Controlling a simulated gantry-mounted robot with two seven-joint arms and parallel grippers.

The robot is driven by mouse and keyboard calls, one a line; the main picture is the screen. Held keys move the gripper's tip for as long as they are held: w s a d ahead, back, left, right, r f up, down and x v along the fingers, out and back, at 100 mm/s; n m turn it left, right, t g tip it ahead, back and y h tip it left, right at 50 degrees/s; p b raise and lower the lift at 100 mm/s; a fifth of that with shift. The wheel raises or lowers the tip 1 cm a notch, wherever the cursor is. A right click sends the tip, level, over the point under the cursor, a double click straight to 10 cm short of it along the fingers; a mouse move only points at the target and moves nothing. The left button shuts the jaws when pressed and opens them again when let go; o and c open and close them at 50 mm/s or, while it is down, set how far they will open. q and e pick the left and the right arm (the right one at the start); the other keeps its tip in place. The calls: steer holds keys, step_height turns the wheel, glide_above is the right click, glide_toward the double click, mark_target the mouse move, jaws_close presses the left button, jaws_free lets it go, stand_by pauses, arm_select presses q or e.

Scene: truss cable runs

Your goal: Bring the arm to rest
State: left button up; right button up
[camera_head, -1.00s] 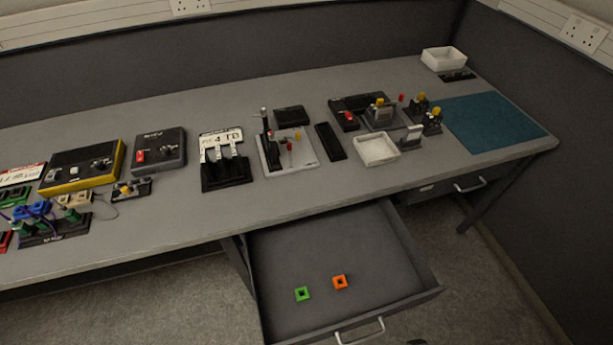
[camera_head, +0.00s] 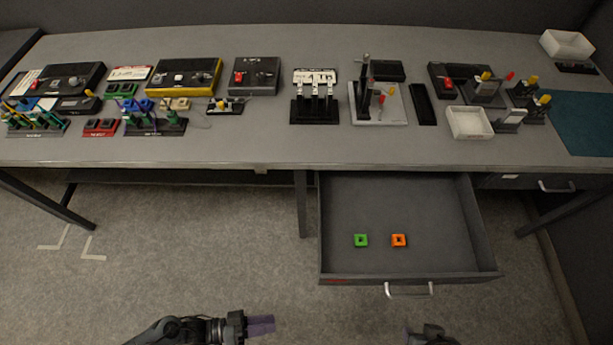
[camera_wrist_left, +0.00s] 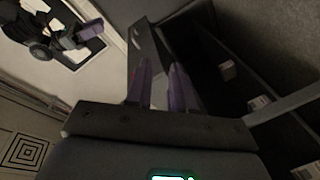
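My left gripper (camera_head: 262,325) is at the bottom of the head view, over the floor in front of the desk and clear of it. Its two purple fingers also show in the left wrist view (camera_wrist_left: 162,72), with a gap between them and nothing held. Part of my right arm (camera_head: 430,335) shows at the bottom edge of the head view, its fingers cut off. In the left wrist view, my right gripper (camera_wrist_left: 82,34) with purple fingers seems to show at the upper left, too small to tell its opening.
An open drawer (camera_head: 345,205) juts from the desk (camera_head: 240,150), holding a green square piece (camera_head: 361,240) and an orange one (camera_head: 399,240). Devices and cable fixtures line the desktop. A white tray (camera_head: 469,122) stands right of centre. The floor (camera_head: 170,240) before the desk is clear.

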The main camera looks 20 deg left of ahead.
arm_select(q)
steer(key=w+a+r+m+y, duration=0.2)
steer(key=w+a+y, duration=0.1)
steer(key=w+y, duration=0.3)
steer(key=w+a+r+m+y, duration=0.2)
steer(key=w+a+y, duration=0.1)
steer(key=w+y, duration=0.3)
steer(key=s+a+r+n+g+y, duration=0.1)
steer(key=s+a+r+g+y, duration=0.15)
steer(key=a+r, duration=0.3)
steer(key=s+a+r+g+y, duration=0.1)
steer(key=a+r+y, duration=0.35)
steer(key=r, duration=0.25)
steer(key=d+n+h, duration=0.4)
steer(key=d, duration=0.5)
step_height(320, 180, up, 40)
steer(key=r+p, duration=0.1)
steer(key=p, duration=4)
step_height(320, 180, down, 61)
steer(key=b, duration=5.9)
steer(key=shift+s+a+r+b, duration=0.2)
steer(key=shift+a+b, duration=0.1)
steer(key=shift+b, duration=0.1)
steer(key=shift+r+g, duration=0.1)
steer(key=shift+g, duration=0.15)
